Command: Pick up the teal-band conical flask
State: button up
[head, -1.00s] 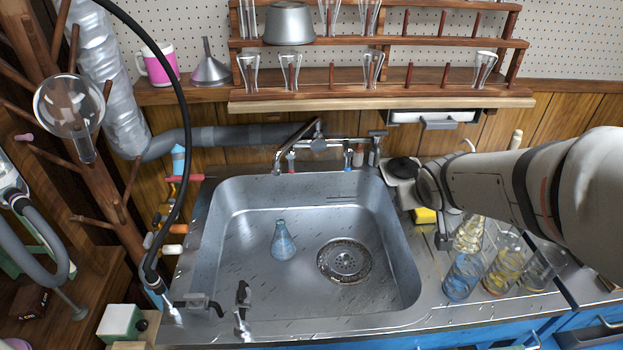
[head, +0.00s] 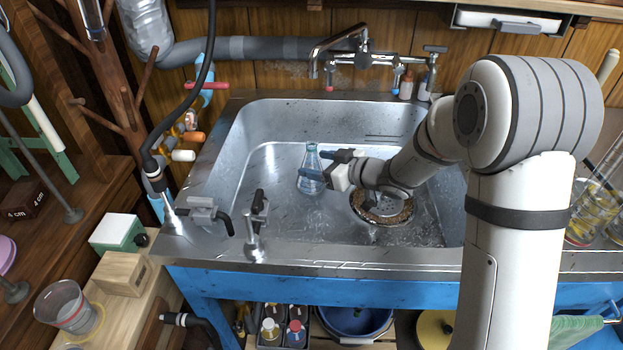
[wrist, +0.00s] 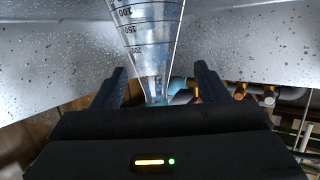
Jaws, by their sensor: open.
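The conical flask (head: 309,184) is clear glass with a bluish-teal tint and stands upright on the sink floor, left of the drain. Its body with printed volume marks shows large in the wrist view (wrist: 150,45), and a teal tint shows near its narrow neck. My gripper (head: 327,163) is open at the flask, coming in from the right. In the wrist view its two dark fingers (wrist: 158,82) lie on either side of the neck, with visible gaps. One finger crosses in front of part of the flask in the head view.
The steel sink (head: 262,120) has walls all around, with the drain (head: 382,207) under my wrist. Taps (head: 345,60) stand at the back rim, and small valves (head: 258,215) at the front left rim. The sink floor left of the flask is clear.

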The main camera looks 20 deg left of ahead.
aim_at(306, 159)
jog(key=b+x, duration=0.1)
jog(key=x, duration=0.1)
jog(key=b+x, duration=0.1)
jog(key=x, duration=0.1)
jog(key=shift+w+d+f, duration=0.15)
jog(key=shift+w+f, duration=0.1)
jog(key=shift+w, duration=0.05)
jog(key=shift+w+a, duration=0.2)
jog(key=shift+a, duration=0.3)
jog(key=shift+c, duration=0.4)
jog(key=c, duration=1)
jog(key=shift+c, duration=0.7)
jog(key=shift+r, duration=0.15)
